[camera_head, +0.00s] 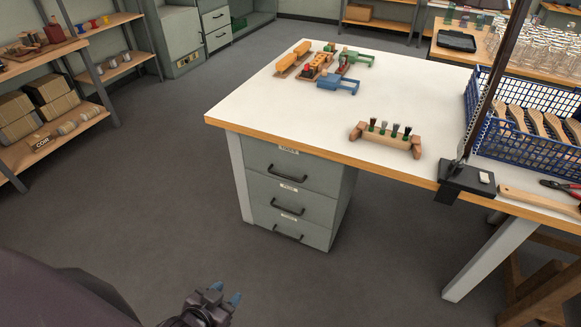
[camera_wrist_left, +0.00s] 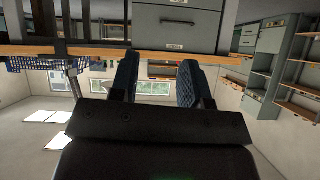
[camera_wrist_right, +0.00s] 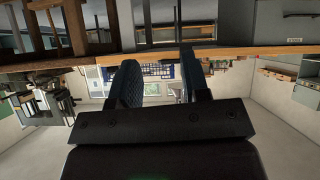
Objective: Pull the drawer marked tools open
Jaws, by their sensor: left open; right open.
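A grey drawer unit (camera_head: 345,200) stands under the left end of the white-topped table. It has three shut drawers, each with a dark bar handle: top (camera_head: 283,175), middle (camera_head: 287,209) and bottom (camera_head: 287,235). Small white labels sit above the handles; the top label (camera_head: 288,150) is too small to read surely. My left gripper (camera_head: 226,293) is open and empty, low in front of the unit and well apart from it. Its wrist view shows the drawer fronts upside down. My right gripper (camera_wrist_right: 160,72) is open and empty, outside the head view.
The table (camera_head: 250,107) carries wooden jigs, a brush block (camera_head: 385,140) with dark tufts and a blue crate (camera_head: 520,135) of wooden handles. A white table leg (camera_head: 240,178) stands left of the drawers. The grey floor before the unit is clear. Shelves (camera_head: 60,100) stand far left.

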